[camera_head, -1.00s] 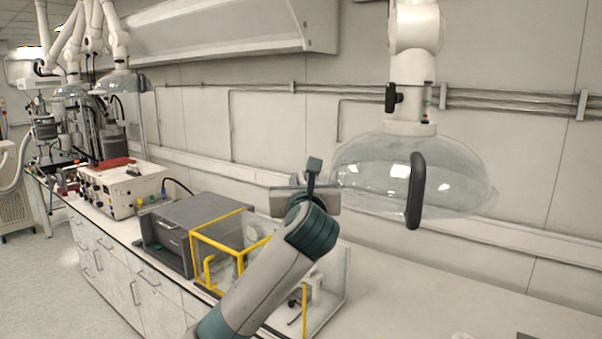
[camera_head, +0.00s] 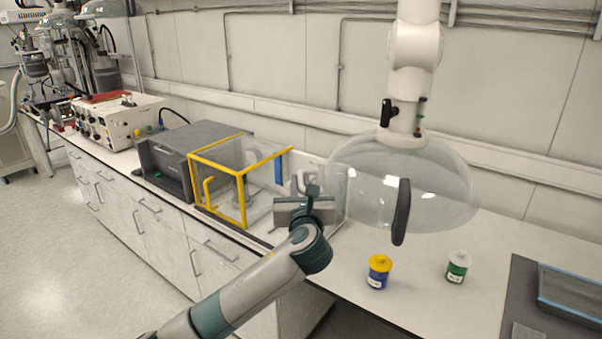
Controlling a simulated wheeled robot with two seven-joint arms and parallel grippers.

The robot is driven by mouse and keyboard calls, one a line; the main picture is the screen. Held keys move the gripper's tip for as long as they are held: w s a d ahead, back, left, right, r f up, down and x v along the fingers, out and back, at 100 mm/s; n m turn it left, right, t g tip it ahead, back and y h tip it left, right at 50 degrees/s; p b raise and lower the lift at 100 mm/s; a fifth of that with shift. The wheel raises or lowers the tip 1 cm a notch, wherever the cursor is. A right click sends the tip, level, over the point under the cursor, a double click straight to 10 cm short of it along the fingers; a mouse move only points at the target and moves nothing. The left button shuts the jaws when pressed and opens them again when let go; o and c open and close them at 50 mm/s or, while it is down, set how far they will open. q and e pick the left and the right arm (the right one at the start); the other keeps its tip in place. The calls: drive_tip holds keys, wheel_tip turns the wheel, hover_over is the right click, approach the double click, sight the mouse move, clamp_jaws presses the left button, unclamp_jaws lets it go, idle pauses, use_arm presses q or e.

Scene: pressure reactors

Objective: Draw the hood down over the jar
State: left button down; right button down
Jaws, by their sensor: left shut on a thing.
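The clear domed hood (camera_head: 430,185) hangs from a white jointed arm (camera_head: 415,60) above the bench, with a black handle (camera_head: 401,212) on its near side. My right gripper is out of view.
A yellow-framed clear box (camera_head: 217,176) and a dark grey unit (camera_head: 180,150) stand left of my gripper. A dark mat with a tray (camera_head: 570,290) lies at the right. The bench (camera_head: 420,310) around the jars is clear.

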use_arm(q)
drive_tip(key=shift+f, duration=0.1)
drive_tip(key=c, duration=2)
unclamp_jaws()
drive_tip(key=shift+s+d+b, duration=0.15)
drive_tip(key=shift+s+b, duration=0.7)
drive_tip(key=shift+s, duration=2.05)
drive_tip(key=shift+s+d+b, duration=0.15)
drive_tip(key=shift+s+b, duration=0.7)
drive_tip(key=shift+s, duration=2.05)
drive_tip(key=shift+s+d+b, duration=0.15)
drive_tip(key=shift+s+b, duration=0.7)
drive_tip(key=shift+s, duration=2.05)
